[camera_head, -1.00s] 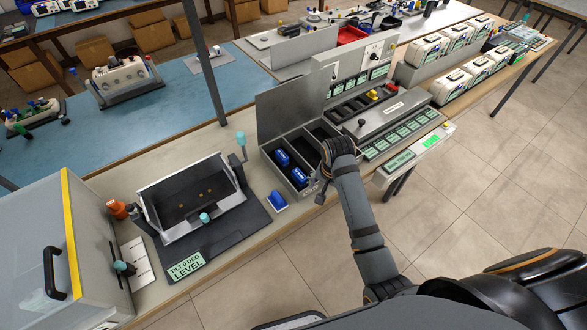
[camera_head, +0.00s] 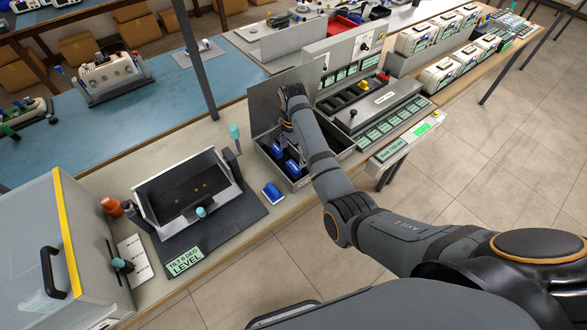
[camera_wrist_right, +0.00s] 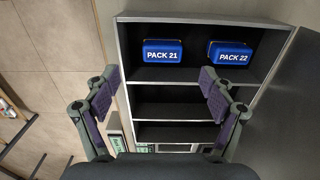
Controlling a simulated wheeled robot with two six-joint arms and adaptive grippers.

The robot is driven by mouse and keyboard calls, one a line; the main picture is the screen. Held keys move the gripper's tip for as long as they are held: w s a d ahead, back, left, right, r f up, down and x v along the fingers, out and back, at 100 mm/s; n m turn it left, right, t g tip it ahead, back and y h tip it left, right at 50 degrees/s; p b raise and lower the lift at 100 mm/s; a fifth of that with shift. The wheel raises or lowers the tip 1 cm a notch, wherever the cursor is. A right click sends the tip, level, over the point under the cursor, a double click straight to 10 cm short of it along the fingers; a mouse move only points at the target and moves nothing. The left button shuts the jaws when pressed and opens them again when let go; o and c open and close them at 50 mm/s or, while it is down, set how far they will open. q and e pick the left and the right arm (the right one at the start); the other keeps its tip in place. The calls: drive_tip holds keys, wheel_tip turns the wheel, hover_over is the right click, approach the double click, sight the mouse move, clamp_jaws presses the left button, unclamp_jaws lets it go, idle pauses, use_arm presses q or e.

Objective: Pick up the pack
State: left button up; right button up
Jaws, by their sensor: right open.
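Two blue packs lie in the left compartment of a grey open-lidded box (camera_head: 309,181), one (camera_head: 277,151) behind the other (camera_head: 293,168). In the right wrist view they read PACK 21 (camera_wrist_right: 162,56) and PACK 22 (camera_wrist_right: 231,57). Another blue pack (camera_head: 272,193) lies on the bench in front of the box. My right gripper is open and empty; its spread fingers (camera_wrist_right: 160,79) show in the wrist view, apart from the packs. In the head view its wrist is over the box by the raised lid, and its fingertips are hidden. My left gripper is not in view.
The box's raised lid (camera_head: 262,103) stands close to my right wrist. A tilt tray (camera_head: 187,205) with handles is left of the box. A grey charger-like unit (camera_head: 372,103) stands to its right. Two compartments (camera_wrist_right: 170,103) in the box look empty.

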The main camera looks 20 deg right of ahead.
sight(293, 166)
drive_tip(key=shift+w+d+f+p, duration=0.15)
drive_tip(key=shift+f+p, duration=0.1)
drive_tip(key=shift+f, duration=1.4)
drive_tip(key=shift+w+f+p, duration=0.1)
drive_tip(key=shift+f+p, duration=0.15)
drive_tip(key=shift+f, duration=1.4)
drive_tip(key=c, duration=1.3)
drive_tip(key=shift+r, duration=0.1)
